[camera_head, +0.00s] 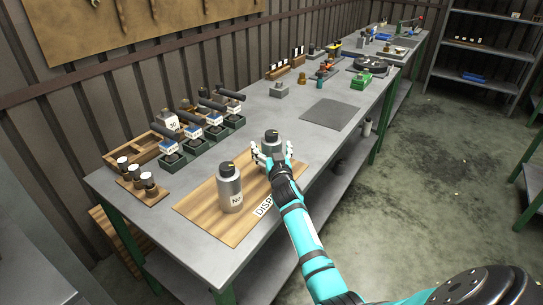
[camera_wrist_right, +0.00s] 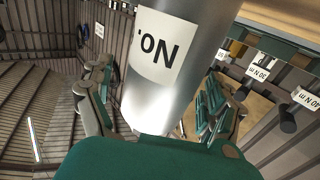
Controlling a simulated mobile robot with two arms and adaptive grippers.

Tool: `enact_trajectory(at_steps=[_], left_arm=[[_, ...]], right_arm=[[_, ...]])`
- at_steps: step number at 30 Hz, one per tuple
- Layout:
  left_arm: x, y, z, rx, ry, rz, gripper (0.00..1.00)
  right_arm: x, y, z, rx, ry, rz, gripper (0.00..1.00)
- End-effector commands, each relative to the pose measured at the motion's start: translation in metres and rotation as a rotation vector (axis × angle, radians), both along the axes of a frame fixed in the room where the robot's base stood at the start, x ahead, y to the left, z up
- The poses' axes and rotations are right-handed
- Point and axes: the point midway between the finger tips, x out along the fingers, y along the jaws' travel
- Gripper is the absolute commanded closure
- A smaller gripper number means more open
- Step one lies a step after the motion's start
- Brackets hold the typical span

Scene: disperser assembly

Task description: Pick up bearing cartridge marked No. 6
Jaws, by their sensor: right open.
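A silver bearing cartridge (camera_head: 272,138) stands on a wooden board (camera_head: 199,211) on the workbench. My right gripper (camera_head: 272,151) is open, with its fingers on either side of this cartridge. In the right wrist view the cartridge (camera_wrist_right: 188,60) rises between the spread fingers (camera_wrist_right: 155,108). Its white label reads "No." but the number is not readable. A second silver cartridge (camera_head: 230,190) with a dark cap stands at the front left of the board; its label shows "No" and the number is unclear. I cannot tell which one is No. 6. My left gripper is out of view.
Several dark green holders with black-handled parts (camera_head: 194,134) stand behind the board, near a wooden tray (camera_head: 133,150). A small wooden rack (camera_head: 139,192) holds capped vials. A grey mat (camera_head: 330,114) lies on clear bench to the right. More tools stand farther back.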

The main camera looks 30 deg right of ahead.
Motion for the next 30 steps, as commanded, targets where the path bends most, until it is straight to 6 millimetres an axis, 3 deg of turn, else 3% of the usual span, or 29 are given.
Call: enact_trajectory(at_steps=[5, 24, 30], left_arm=[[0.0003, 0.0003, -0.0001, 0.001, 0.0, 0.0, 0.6], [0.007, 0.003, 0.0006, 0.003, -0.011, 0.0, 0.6], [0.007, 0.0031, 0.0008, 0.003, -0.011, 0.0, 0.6]], right_arm=[[-0.0002, 0.0, 0.0, 0.0, 0.0, 0.0, 0.13], [-0.0005, 0.0003, -0.0002, 0.0, 0.0, 0.0, 0.97], [0.0002, 0.0002, 0.0045, -0.003, -0.008, 0.001, 0.97]])
